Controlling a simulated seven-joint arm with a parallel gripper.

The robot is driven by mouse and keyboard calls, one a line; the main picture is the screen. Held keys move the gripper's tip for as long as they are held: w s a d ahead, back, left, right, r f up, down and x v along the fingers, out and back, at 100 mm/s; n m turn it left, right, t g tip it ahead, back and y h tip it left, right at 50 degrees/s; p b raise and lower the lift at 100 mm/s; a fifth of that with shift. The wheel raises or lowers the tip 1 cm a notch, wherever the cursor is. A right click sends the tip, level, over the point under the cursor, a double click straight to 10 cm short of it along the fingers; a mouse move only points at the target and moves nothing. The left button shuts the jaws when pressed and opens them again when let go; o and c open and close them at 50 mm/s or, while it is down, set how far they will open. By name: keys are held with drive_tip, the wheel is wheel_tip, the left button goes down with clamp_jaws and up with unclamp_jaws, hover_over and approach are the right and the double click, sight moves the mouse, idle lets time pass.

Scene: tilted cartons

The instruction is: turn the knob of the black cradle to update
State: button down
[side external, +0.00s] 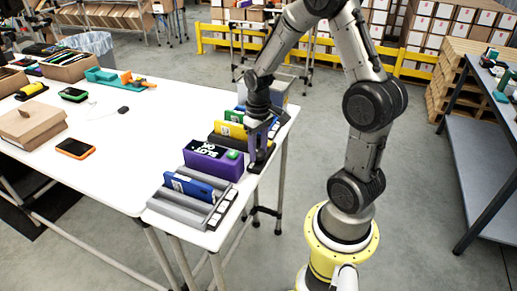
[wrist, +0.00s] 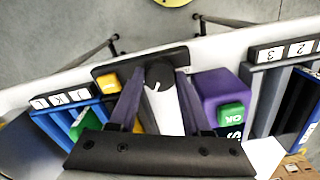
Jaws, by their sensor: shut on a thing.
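The black cradle (wrist: 182,56) shows in the wrist view at the top centre, with a round black knob (wrist: 160,73) that bears a white pointer mark. The mark points toward the lower edge of the picture, slightly left. In the side view, my gripper (side external: 260,142) points down at the end of the cradle (side external: 262,160), hiding the knob. A yellow carton (side external: 229,129) leans in the cradle.
A purple box (side external: 210,160) with a green OK button stands beside the cradle, close to my finger. A grey rack (side external: 181,203) holds a blue carton in front. Another rack with green and blue cartons (side external: 234,115) is behind. The table's middle is mostly clear.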

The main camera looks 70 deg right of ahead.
sight(258, 152)
drive_tip(key=shift+r+m, duration=0.1)
drive_tip(key=shift+m, duration=0.9)
drive_tip(key=shift+c, duration=1.8)
unclamp_jaws()
wheel_tip(258, 152, up, 14)
